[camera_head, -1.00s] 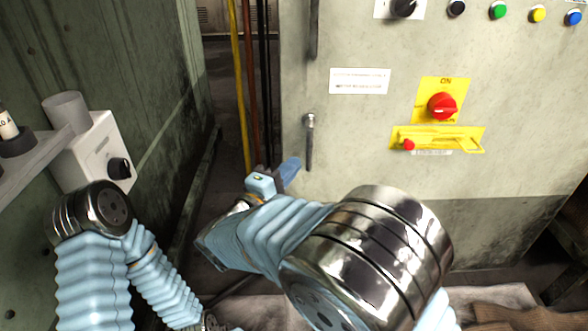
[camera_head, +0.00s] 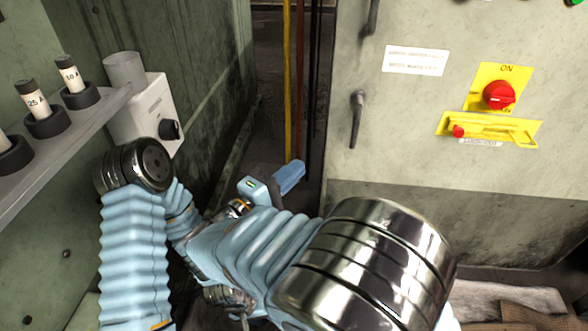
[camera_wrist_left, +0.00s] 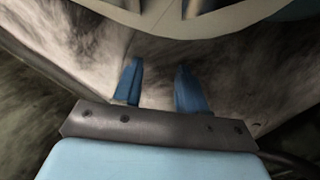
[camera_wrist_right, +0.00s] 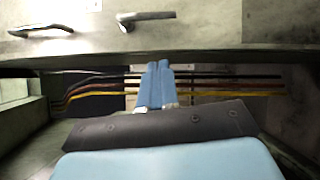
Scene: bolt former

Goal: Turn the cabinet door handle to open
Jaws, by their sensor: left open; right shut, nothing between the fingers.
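The grey cabinet door (camera_head: 420,150) carries a dark lever handle (camera_head: 356,118) that hangs down from its pivot near the door's left edge. My right gripper (camera_head: 292,176) is left of and below this handle, apart from it, with its blue fingers shut and empty. In the right wrist view, the closed fingers (camera_wrist_right: 155,85) point at the cables beside the cabinet, and the lever handle (camera_wrist_right: 147,17) lies beyond them at the top. My left gripper's fingers (camera_wrist_left: 158,88) are open and empty over a mottled grey surface. In the head view they are hidden low behind my right arm.
A second handle (camera_head: 372,16) is higher on the door. A red switch (camera_head: 498,95) and yellow latch plate (camera_head: 488,130) are on the right. Yellow and brown cables (camera_head: 288,80) run left of the cabinet. A shelf (camera_head: 70,150) and white box (camera_head: 148,115) stand at left.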

